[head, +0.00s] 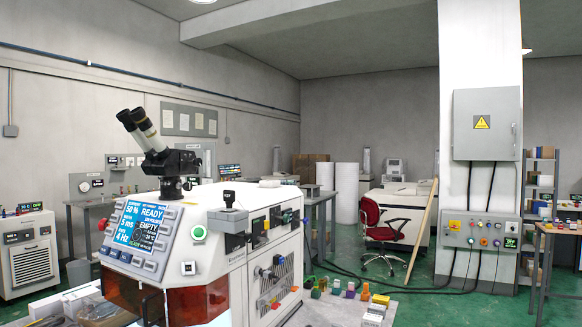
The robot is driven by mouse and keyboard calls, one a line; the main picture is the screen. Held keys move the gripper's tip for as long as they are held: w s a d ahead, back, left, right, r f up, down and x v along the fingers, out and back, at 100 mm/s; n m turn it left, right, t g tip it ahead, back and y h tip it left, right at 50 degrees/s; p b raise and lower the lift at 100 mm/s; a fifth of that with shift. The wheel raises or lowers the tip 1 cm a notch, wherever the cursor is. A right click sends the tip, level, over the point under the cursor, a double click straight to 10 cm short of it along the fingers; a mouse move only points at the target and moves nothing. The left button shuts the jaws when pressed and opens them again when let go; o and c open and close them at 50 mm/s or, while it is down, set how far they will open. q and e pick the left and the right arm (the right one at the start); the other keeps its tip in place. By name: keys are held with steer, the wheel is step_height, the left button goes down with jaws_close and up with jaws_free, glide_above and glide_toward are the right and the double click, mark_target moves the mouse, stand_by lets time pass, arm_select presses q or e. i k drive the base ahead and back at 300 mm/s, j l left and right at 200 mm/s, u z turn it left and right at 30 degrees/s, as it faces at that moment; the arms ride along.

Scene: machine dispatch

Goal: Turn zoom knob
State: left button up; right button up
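A white machine (258,225) with a lit blue screen (140,223) stands at the left front. A black microscope head (170,162) with two angled eyepieces (140,126) sits on top of it. A small round part (187,186) shows at the microscope's lower right side. A black upright part (229,198) stands on a grey block on the machine's right front corner. No label reads as zoom, so I cannot tell which part is the zoom knob. Neither of my grippers is in view.
Several small coloured blocks (350,290) lie on a grey mat right of the machine. A red chair (382,230), a leaning wooden board (420,230) and a white pillar with an electrical box (487,124) stand farther back. Dark cables cross the green floor (430,306).

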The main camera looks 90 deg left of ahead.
mark_target(198, 162)
steer(key=i+u, duration=0.45)
steer(key=i+l+u, duration=0.15)
steer(key=i+u, duration=0.15)
steer(key=u, duration=0.2)
steer(key=i+j+u, duration=0.15)
steer(key=i+u, duration=1.25)
steer(key=u, duration=0.3)
steer(key=i+u, duration=0.2)
steer(key=u, duration=0.25)
steer(key=i+l+u, duration=0.15)
steer(key=u, duration=0.35)
steer(key=i+u, duration=0.2)
steer(key=u, duration=0.25)
steer(key=i+l+u, duration=0.1)
steer(key=i+u, duration=0.15)
steer(key=u, duration=0.2)
steer(key=i+l+u, duration=0.15)
steer(key=u, duration=0.3)
steer(key=k+l+z, duration=0.3)
steer(key=k+l, duration=0.15)
steer(key=l, duration=0.3)
steer(key=k+l+z, duration=0.15)
steer(key=l, duration=0.3)
